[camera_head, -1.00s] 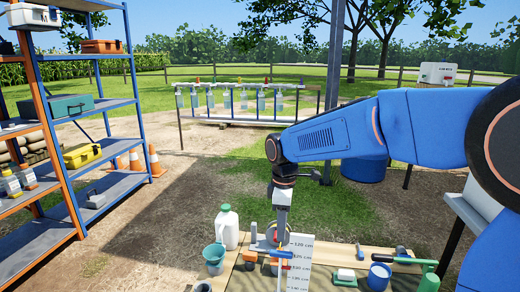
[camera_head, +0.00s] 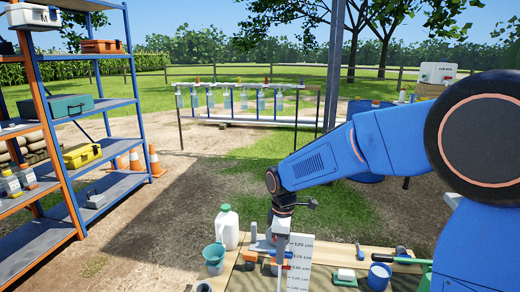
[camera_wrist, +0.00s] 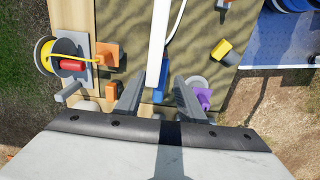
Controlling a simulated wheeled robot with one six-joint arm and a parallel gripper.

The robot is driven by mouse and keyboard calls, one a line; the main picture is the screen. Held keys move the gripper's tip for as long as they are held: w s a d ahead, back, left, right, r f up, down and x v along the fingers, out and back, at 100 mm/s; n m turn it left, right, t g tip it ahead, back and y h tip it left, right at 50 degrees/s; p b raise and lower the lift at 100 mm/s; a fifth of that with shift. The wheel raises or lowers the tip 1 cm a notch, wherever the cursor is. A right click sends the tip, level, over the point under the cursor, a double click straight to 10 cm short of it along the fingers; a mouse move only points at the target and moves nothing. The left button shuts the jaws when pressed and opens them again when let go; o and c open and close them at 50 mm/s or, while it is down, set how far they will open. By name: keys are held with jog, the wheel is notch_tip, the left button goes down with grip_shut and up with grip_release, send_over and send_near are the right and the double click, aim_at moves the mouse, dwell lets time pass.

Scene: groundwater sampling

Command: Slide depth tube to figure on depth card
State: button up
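The white depth card (camera_head: 299,262) stands upright on the bench, with printed figures around 120 cm and above at its right side; the lower figures are small. My gripper (camera_head: 277,252) points down just at the card's left edge, in front of it. A narrow upright part with blue and red marks (camera_head: 281,272) shows below the gripper, probably the depth tube. In the wrist view, my gripper's fingers (camera_wrist: 158,82) are apart.
A cable reel (camera_wrist: 62,57), an orange block (camera_wrist: 108,54) and a purple piece (camera_wrist: 204,98) lie near the fingers. Shelves (camera_head: 108,105) stand left.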

grip_shut()
jog(key=shift+f, duration=2.5)
grip_release()
notch_tip(320, 180, up, 17)
jog(key=shift+r, duration=0.2)
